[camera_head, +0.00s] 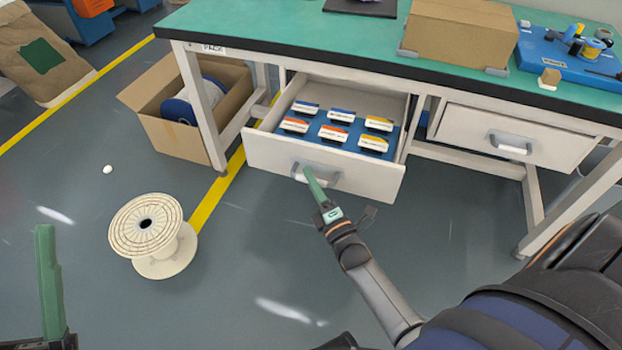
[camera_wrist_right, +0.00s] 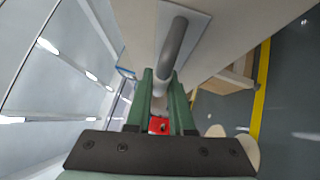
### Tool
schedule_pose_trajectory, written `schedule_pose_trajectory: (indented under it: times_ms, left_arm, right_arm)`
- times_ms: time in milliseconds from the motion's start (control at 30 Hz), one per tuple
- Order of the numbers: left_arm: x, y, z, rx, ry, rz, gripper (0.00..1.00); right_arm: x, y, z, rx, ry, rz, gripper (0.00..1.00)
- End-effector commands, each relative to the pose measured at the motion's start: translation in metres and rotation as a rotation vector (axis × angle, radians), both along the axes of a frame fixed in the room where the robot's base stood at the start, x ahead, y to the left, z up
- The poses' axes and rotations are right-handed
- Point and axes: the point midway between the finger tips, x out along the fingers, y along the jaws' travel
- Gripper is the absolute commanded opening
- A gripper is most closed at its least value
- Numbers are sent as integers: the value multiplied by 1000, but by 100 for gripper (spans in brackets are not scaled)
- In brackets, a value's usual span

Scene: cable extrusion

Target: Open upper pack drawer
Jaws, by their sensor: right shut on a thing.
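The left drawer (camera_head: 280,158) under the bench hangs open, pulled well out, with a pale front and a grey bar handle (camera_head: 335,178). Inside, several small labelled boxes (camera_head: 333,133) sit on a blue insert. My right gripper (camera_head: 308,172), with green fingers, is at the handle and shut on it. In the right wrist view the handle (camera_wrist_right: 174,48) runs in between the green fingertips (camera_wrist_right: 163,82). My left gripper (camera_head: 46,232) shows only as a green finger at the lower left, away from the drawer; its opening cannot be judged.
The green-topped bench (camera_head: 300,40) carries a cardboard box (camera_head: 460,40) and a blue tray (camera_head: 555,55). A second drawer (camera_head: 515,140) to the right is shut. An open carton (camera_head: 185,135) and a cable reel (camera_head: 150,235) stand on the floor at left.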

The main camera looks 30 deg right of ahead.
Motion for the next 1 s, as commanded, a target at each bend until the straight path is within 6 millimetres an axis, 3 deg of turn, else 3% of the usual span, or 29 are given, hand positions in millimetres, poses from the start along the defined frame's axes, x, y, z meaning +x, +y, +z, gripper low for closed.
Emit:
schedule_pose_trajectory:
  times_ms: [200, 233, 500, 1000]
  left_arm:
    - [0, 0, 1, 1, -4, 0, 50]
    - [0, 0, 1, 1, -4, 0, 50]
    - [0, 0, 1, 2, -5, 0, 50]
    - [0, -1, -2, 5, -3, -4, 50]
  right_arm:
    - [0, 0, 0, 1, 0, -1, 0]
    - [0, 0, 0, 0, 0, -1, 23]
    - [0, 0, 0, 0, 0, -1, 50]
    - [0, -5, -3, -1, -1, 2, 50]
